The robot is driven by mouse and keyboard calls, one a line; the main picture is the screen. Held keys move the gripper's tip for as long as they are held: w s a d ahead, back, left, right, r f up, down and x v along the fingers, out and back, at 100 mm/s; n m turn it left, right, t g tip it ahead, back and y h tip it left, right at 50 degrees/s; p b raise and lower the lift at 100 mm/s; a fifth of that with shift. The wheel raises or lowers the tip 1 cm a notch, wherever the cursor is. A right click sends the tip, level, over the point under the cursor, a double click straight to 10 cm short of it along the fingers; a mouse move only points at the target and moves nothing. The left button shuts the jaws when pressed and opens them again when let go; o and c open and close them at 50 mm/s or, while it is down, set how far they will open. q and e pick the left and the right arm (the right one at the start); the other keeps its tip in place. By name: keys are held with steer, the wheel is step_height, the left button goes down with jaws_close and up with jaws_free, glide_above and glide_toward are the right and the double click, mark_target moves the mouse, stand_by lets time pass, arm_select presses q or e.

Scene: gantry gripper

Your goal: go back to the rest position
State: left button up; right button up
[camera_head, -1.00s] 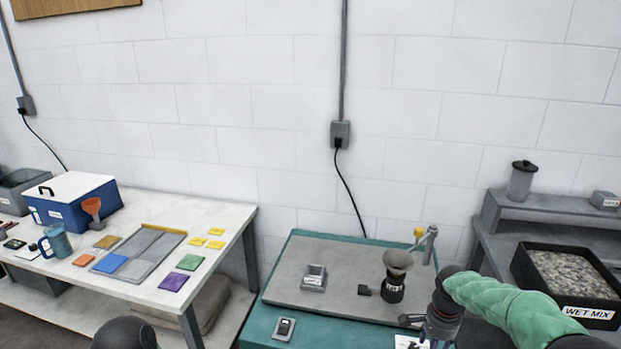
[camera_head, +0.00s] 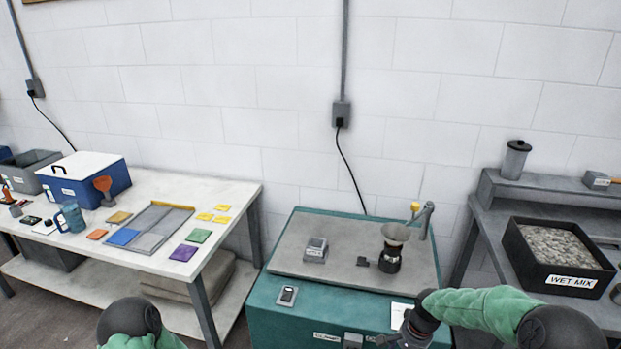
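My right gripper (camera_head: 396,341) is at the bottom of the view, over the front right of the teal cabinet (camera_head: 268,315). Its arm comes in from the right in a green sleeve. Its fingers are dark and partly cut off by the bottom edge, so I cannot tell whether they are open or shut. Of my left arm only a dark joint and some green sleeve show at the bottom left; the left gripper is out of view.
On the cabinet's grey top stand a small grey device (camera_head: 316,250) and a dark grinder-like device with a funnel (camera_head: 391,255). A white table (camera_head: 60,255) with coloured cards stands left. A black tray marked WET MIX (camera_head: 536,279) sits on the right bench.

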steer(key=s+a+f+n+y, duration=0.2)
steer(key=s+a+f+n, duration=0.2)
steer(key=s+a+f, duration=0.6)
steer(key=s+a+f+n, duration=0.1)
steer(key=s+a+f, duration=0.1)
steer(key=s, duration=0.4)
steer(key=s+a+f+n, duration=0.2)
steer(key=s+a+f, duration=0.1)
steer(key=s, duration=0.3)
steer(key=shift+s+a+f, duration=0.3)
steer(key=shift+s+f, duration=0.1)
steer(key=shift+f, duration=0.35)
